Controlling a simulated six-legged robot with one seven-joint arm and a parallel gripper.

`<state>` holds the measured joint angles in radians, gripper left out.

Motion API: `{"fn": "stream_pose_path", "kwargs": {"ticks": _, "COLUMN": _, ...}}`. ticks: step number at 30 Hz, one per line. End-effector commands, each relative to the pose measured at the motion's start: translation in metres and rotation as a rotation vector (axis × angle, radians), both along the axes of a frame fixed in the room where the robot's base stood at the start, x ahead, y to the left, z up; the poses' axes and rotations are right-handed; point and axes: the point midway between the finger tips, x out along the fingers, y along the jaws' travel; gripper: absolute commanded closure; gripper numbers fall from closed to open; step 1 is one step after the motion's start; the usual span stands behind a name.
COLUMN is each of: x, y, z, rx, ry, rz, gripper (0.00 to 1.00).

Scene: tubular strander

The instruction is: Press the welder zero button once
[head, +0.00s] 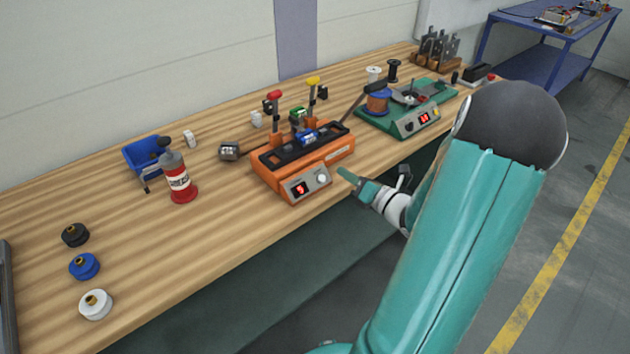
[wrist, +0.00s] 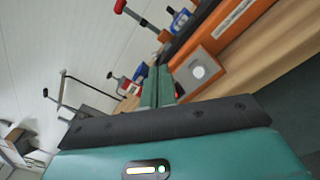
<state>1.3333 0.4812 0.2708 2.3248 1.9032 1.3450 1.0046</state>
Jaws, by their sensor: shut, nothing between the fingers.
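An orange bench unit with levers, which I take for the welder (head: 268,178), stands on the workbench in the head view. Its grey front panel has a red lit display (head: 300,189) and a round white button (head: 321,179). In the wrist view the button (wrist: 198,71) is in plain sight on its panel, to the right of the fingers. My gripper (head: 342,173) is shut and empty. Its fingertips point towards the panel, just right of the button in the head view. They appear apart from the button. The closed fingers also show in the wrist view (wrist: 158,80).
A green unit (head: 408,122) with its own red display stands right of the welder. Two upright levers rise behind the welder's front.

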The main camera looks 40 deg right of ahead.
Motion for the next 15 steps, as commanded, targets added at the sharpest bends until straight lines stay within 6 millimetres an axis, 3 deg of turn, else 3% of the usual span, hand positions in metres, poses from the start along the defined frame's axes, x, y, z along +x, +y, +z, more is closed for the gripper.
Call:
{"fn": "stream_pose_path", "kwargs": {"ticks": 8, "x": 0.001, "y": -0.001, "z": -0.001, "rx": -0.002, "ry": 0.001, "rz": 0.001, "gripper": 1.0}}
{"fn": "stream_pose_path", "kwargs": {"ticks": 15, "x": 0.015, "y": 0.001, "z": -0.014, "rx": 0.0, "ry": 0.001, "rz": 0.006, "gripper": 1.0}}
